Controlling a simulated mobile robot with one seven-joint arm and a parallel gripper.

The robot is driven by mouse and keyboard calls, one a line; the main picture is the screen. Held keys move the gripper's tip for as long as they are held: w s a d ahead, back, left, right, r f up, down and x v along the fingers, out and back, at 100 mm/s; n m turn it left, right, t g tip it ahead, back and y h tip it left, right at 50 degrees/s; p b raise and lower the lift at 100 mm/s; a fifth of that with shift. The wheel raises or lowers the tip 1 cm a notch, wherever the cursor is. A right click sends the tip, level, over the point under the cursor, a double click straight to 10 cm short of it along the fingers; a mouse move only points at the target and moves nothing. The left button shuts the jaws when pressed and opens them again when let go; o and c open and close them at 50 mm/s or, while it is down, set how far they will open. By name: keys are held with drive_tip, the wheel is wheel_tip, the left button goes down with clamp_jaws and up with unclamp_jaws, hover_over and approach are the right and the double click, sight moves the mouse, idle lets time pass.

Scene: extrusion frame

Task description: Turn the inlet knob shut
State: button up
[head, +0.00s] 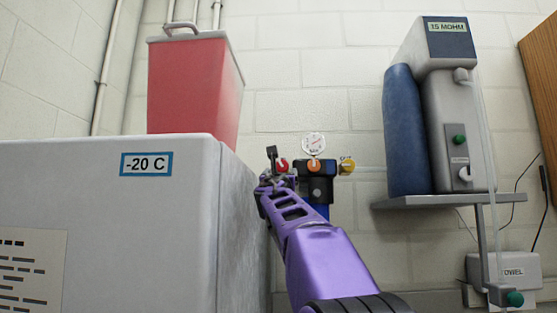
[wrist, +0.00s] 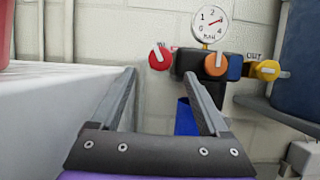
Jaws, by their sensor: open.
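In the head view the red knob (head: 282,165) shows just beside my gripper (head: 273,168). In the wrist view my gripper (wrist: 160,76) is open and empty. Its fingers point toward the wall, and the red knob appears above and between their tips, apart from them. An orange knob (wrist: 215,65) and a yellow knob (wrist: 267,70) marked OUT sit to the right.
A round gauge (wrist: 209,22) is above the block, with a blue cylinder (wrist: 186,118) below. A white freezer (head: 170,230) marked -20 C stands close left, with a red bin (head: 190,88) on it. A shelf (head: 435,200) with a water unit (head: 455,125) is right.

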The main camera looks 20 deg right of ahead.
sight(282, 167)
drive_tip(key=shift+p+x, duration=1.9)
drive_tip(key=shift+x, duration=0.9)
